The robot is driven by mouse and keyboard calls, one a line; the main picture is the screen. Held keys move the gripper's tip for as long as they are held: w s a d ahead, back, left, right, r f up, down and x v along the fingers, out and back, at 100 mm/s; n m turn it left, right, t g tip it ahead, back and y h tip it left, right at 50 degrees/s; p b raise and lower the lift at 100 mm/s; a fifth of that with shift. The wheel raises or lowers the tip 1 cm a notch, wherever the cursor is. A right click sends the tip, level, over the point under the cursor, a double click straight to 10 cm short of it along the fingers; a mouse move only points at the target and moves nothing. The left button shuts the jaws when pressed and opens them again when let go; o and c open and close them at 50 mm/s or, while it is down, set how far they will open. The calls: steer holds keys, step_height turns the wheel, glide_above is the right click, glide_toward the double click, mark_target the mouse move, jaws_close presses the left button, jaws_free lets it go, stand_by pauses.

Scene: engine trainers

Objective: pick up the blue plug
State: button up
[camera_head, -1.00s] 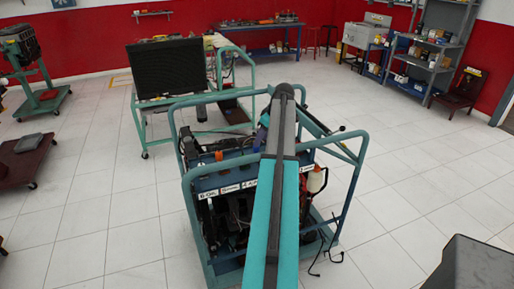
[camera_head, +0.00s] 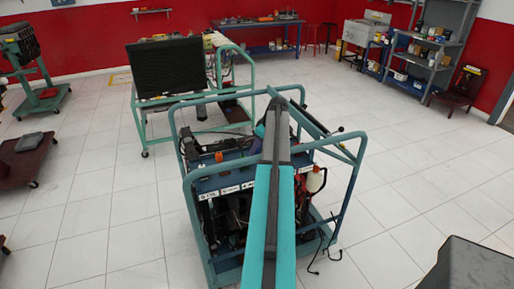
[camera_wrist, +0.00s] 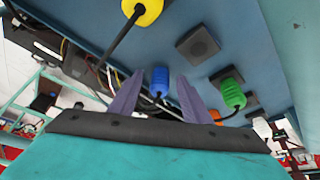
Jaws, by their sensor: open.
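The blue plug (camera_wrist: 160,81) shows in the wrist view, a ribbed plug with a dark cable below it. It stands at the blue-grey panel (camera_wrist: 240,48) of the trainer. My gripper (camera_wrist: 156,88) is open, with its two purple fingers on either side of the blue plug in the picture. I cannot tell how far the plug lies beyond the fingertips; no contact shows. In the head view my arm hides the plug and most of the gripper.
A yellow plug (camera_wrist: 149,12) is above left and a green plug (camera_wrist: 233,93) is to the right, both cabled. A dark square block (camera_wrist: 198,46) sits on the panel. Blue-green tube rails (camera_head: 346,220) surround the engine trainer.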

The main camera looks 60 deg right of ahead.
steer(key=shift+c, duration=0.2)
stand_by(0.4)
jaws_close()
steer(key=shift+r+b, duration=1.65)
steer(key=shift+r, duration=3.35)
steer(key=shift+w, duration=0.1)
